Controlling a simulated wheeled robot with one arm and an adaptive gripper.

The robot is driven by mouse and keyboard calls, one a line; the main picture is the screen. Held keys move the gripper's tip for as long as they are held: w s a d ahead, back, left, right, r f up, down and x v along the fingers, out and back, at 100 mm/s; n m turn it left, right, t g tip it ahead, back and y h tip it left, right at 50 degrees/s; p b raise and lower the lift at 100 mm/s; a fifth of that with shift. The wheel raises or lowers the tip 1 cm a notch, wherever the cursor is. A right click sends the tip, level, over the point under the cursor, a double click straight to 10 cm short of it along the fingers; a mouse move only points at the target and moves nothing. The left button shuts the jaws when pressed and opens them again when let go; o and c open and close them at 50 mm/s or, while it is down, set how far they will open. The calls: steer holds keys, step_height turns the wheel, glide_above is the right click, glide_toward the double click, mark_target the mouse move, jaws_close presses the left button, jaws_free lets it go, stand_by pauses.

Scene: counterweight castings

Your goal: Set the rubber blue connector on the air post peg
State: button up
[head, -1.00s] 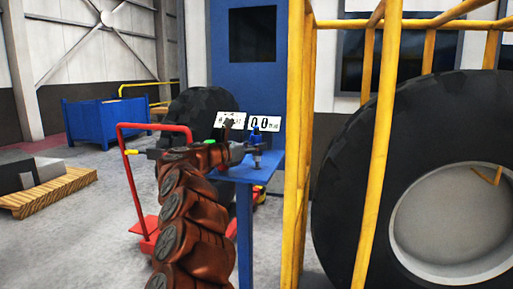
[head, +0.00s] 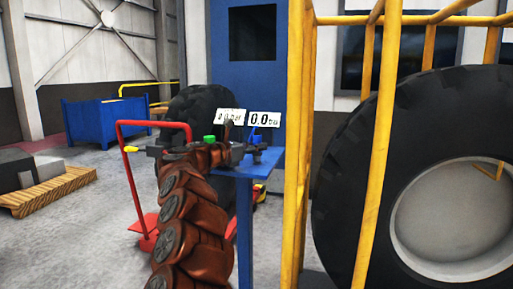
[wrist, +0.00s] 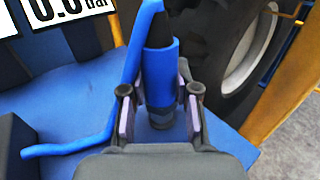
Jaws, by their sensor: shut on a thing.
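The blue connector (wrist: 161,75) is a blue sleeve with a black tapered top. In the wrist view it stands nearly upright between the fingers of my gripper (wrist: 160,108), which is shut on it. A dark metallic round part (wrist: 161,117) shows directly under the sleeve, and I cannot tell whether it is the connector's end or the air post peg. A blue hose or lever runs beside the sleeve and bends down left. In the head view my gripper (head: 254,155) is over the blue post top (head: 263,166), and the peg cannot be made out there.
Two white pressure displays (head: 264,119) stand behind the post top. A green block (head: 210,139) shows by my arm. A yellow frame (head: 294,150) and a large tyre (head: 345,160) are close on the right. A red trolley (head: 130,170) stands left.

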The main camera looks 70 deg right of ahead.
steer(key=shift+f, duration=0.1)
steer(key=o, duration=1.1)
steer(key=v, duration=1.2)
